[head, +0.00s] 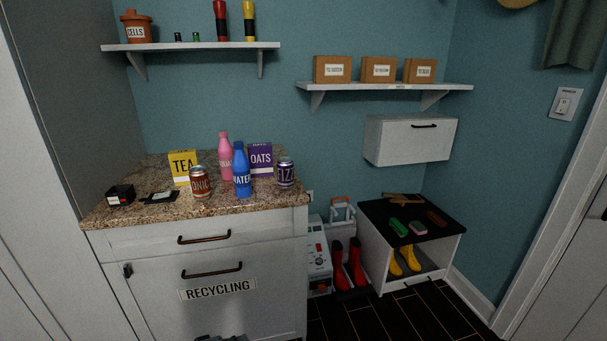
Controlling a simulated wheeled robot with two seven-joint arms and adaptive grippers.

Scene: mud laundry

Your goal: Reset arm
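Neither of my grippers can be made out in the head view, and no arm comes in from the left or right side. A small dark shape shows at the bottom edge in front of the recycling cabinet (130,244). It is cut off by the frame, and I cannot tell what it is.
The granite counter (130,216) holds a tea box (183,165), oats box (260,158), blue bottle (241,173), pink bottle (225,158) and two cans. A low shoe bench (375,213) stands right; dark floor (400,318) before it is clear.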

